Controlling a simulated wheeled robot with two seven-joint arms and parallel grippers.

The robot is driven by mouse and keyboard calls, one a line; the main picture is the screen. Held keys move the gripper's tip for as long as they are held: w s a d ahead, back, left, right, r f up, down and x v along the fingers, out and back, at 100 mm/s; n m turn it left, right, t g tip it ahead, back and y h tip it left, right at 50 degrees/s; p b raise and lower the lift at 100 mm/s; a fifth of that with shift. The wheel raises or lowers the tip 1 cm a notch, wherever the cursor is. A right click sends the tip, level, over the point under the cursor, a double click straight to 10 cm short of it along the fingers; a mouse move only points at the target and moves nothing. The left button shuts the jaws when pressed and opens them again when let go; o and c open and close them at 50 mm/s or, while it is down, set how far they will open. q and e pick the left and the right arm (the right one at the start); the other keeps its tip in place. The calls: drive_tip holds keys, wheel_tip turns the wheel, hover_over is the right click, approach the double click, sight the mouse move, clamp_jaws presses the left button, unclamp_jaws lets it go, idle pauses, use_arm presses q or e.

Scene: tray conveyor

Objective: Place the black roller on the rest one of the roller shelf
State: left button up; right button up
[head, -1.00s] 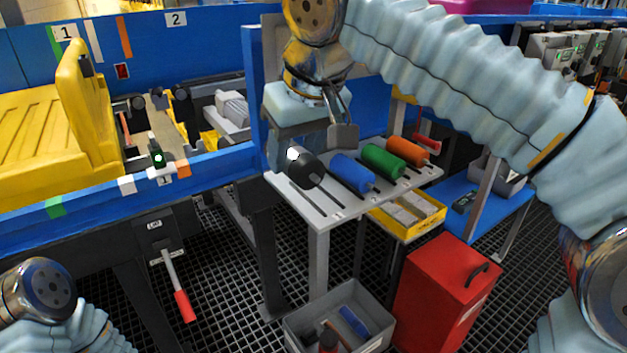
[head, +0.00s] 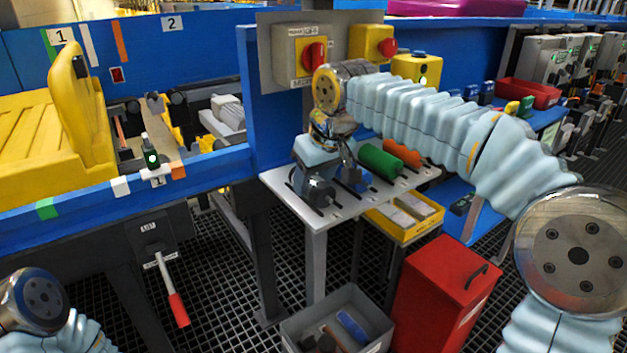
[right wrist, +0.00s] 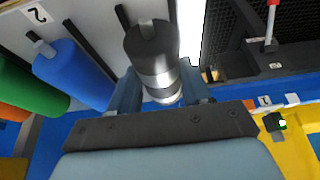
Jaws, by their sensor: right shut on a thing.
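The white roller shelf (head: 322,222) stands right of the conveyor. My right gripper (head: 325,183) is low over its near-left end, pointing down. It is shut on the black roller (right wrist: 150,42), whose dark end shows in the head view (head: 320,190). In the right wrist view the roller sits between both fingers, with a dark slot of the shelf just beyond its end. I cannot tell whether it touches the shelf. A blue roller (right wrist: 72,73) lies beside it, with a green roller (head: 382,162) and an orange roller (head: 402,152) further along. My left gripper is out of view.
A blue panel with a red-knobbed switch box (head: 300,57) stands behind the shelf. A yellow bin (head: 425,222) is under it. A red cabinet (head: 440,300) and a grey crate (head: 300,335) stand in front. A yellow tray (head: 40,125) is on the conveyor at left.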

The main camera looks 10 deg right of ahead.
drive_tip(key=o, duration=1.3)
drive_tip(key=p+v, duration=0.2)
drive_tip(key=v, duration=1)
drive_tip(key=shift+r, duration=0.1)
